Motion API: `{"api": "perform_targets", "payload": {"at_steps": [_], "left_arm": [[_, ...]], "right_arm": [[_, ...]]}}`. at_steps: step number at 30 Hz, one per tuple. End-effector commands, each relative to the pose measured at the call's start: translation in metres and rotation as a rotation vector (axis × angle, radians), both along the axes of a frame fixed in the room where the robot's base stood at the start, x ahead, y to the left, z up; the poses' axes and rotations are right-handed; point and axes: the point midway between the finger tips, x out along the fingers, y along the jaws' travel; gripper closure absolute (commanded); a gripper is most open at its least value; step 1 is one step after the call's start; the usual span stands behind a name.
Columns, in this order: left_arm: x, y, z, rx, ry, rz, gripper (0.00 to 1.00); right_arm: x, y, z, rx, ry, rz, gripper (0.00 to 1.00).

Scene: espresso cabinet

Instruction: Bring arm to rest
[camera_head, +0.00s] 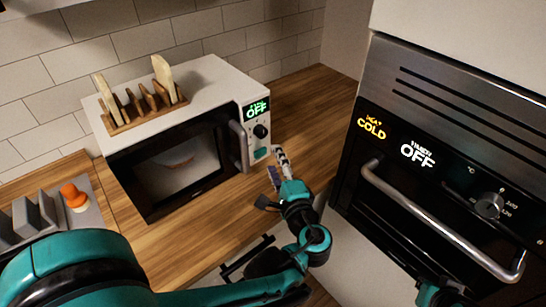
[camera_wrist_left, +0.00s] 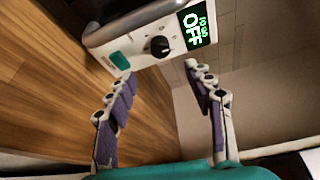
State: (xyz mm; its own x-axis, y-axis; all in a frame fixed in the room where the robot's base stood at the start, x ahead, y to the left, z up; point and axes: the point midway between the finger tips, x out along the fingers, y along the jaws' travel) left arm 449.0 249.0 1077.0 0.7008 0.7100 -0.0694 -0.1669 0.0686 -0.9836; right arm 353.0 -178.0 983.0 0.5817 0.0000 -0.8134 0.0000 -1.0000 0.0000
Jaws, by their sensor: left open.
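My left arm reaches in from the bottom left of the head view, and its gripper (camera_head: 277,168) is just in front of the microwave's control side, over the wooden counter. In the left wrist view the two purple-padded fingers (camera_wrist_left: 163,80) are spread apart with nothing between them. The white microwave (camera_head: 213,82) has its dark door closed, and its display reads OFF. Its control panel, with a black knob and a green button, also shows just beyond the fingers in the left wrist view (camera_wrist_left: 140,57). Whether a finger touches it I cannot tell.
A built-in oven (camera_head: 440,120) with a long bar handle (camera_head: 430,220) stands close on the right; its displays read COLD and OFF. A wooden rack (camera_head: 145,112) sits on the microwave. A grey tray (camera_head: 95,217) with an orange-topped item is at left. Bare counter (camera_head: 300,110) lies behind the gripper.

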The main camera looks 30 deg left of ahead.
Motion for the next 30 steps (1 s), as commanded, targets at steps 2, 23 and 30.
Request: {"api": "perform_targets", "payload": {"at_steps": [2,23,30], "left_arm": [[0.0,0.0,0.0,0.0,0.0,0.0,0.47],[-0.034,0.018,-0.069,-0.557,0.092,0.086,0.47],[-0.079,-0.028,-0.104,-1.228,0.063,0.201,0.47]], "right_arm": [[0.0,0.0,0.0,0.0,0.0,0.0,1.0],[0.0,0.0,0.0,0.0,0.0,0.0,1.0],[0.0,0.0,0.0,0.0,0.0,0.0,1.0]]}}
